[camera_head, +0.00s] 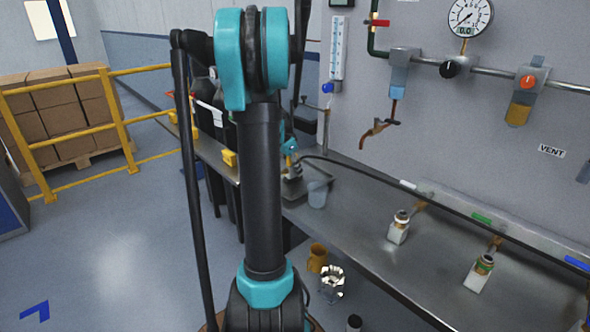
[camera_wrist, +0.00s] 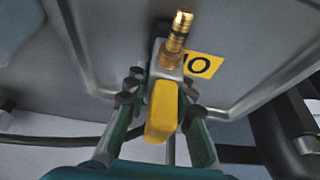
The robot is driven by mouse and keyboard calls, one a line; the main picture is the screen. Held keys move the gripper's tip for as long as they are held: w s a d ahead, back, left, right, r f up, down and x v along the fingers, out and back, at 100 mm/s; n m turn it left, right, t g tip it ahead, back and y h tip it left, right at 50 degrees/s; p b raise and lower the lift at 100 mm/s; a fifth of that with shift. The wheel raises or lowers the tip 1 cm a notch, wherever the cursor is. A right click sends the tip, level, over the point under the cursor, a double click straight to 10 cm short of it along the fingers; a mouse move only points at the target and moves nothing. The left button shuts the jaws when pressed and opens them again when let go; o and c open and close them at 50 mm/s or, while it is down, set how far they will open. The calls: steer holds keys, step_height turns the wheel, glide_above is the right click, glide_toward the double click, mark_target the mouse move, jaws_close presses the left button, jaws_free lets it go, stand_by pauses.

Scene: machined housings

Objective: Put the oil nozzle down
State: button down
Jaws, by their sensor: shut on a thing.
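The oil nozzle (camera_wrist: 163,108) has a yellow body, a grey block and a ribbed brass tip that points up in the wrist view. My gripper (camera_wrist: 160,92) is shut on it, with one green-and-grey finger on each side. Behind the brass tip is a grey metal surface (camera_wrist: 110,40) with a yellow label; I cannot tell whether the nozzle touches it. In the head view the nozzle cannot be made out clearly, and my arm covers much of the area around it.
A long grey metal bench (camera_head: 350,215) runs along the wall. A translucent cup (camera_head: 317,194) and two small fittings, one near (camera_head: 398,228) and one farther right (camera_head: 479,274), stand on it. Yellow railing (camera_head: 120,115) stands left, beyond open floor.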

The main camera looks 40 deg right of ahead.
steer(key=c, duration=1.2)
jaws_free()
steer(key=v, duration=1.2)
steer(key=s+a+f+n+t+y, duration=0.15)
steer(key=a+f+n, duration=0.25)
steer(key=a, duration=0.6)
steer(key=s+a+f+n+t, duration=0.15)
steer(key=a+f+n, duration=0.3)
steer(key=a, duration=0.55)
steer(key=s+a+f+n+y, duration=0.1)
steer(key=s+a+f+n, duration=0.3)
steer(key=s+a+f, duration=0.1)
steer(key=s+a+f+n+t+y, duration=0.1)
steer(key=s+a+f+n+y, duration=0.1)
steer(key=s+a+f+n, duration=0.2)
steer(key=s+a+n, duration=0.1)
steer(key=s+a, duration=0.2)
steer(key=a, duration=0.3)
steer(key=shift+f, duration=0.4)
